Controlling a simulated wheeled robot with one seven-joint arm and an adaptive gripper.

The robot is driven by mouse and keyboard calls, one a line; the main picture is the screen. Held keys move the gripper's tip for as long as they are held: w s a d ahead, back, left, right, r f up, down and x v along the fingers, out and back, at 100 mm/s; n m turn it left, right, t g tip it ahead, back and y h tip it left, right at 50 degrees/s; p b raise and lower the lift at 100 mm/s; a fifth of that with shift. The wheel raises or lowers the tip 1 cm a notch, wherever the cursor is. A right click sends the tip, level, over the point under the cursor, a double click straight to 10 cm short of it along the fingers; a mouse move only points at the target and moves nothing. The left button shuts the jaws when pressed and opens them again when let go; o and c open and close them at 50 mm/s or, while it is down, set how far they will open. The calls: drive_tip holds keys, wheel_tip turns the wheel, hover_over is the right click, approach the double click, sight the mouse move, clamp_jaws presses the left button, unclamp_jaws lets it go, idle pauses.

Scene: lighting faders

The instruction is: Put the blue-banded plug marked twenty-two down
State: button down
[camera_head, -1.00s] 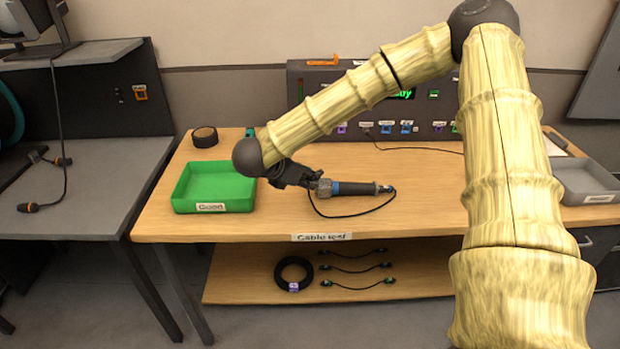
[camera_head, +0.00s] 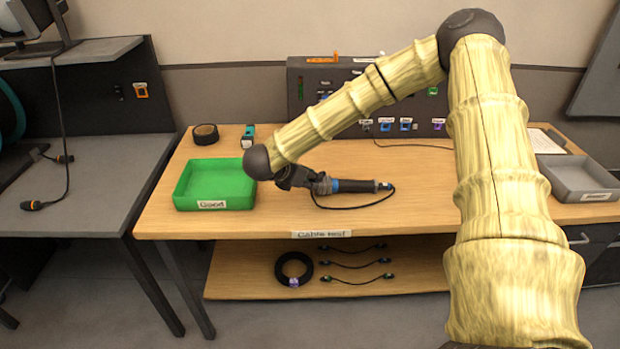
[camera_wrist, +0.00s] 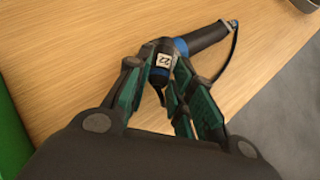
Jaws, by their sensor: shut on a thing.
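My gripper (camera_head: 318,183) is low over the wooden table, right of the green tray. It is shut on a dark plug (camera_wrist: 161,62) with a white label reading 22, which sits between the fingers in the wrist view. A black cylinder with a blue band (camera_head: 354,187) extends right from the fingertips; it also shows in the wrist view (camera_wrist: 207,38). I cannot tell whether it is joined to the labelled plug. Whether the held plug touches the table is unclear.
The green tray (camera_head: 178,196) labelled Good stands close on the left. A black tape roll (camera_head: 205,135) and a teal item (camera_head: 248,137) lie behind. A grey tray (camera_head: 580,197) is at far right. The panel (camera_head: 345,85) stands at the back. The front-right tabletop is clear.

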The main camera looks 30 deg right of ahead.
drive_tip(key=shift+f, duration=0.3)
drive_tip(key=c, duration=1.2)
unclamp_jaws()
drive_tip(key=shift+c, duration=0.2)
drive_tip(key=shift+r, duration=0.15)
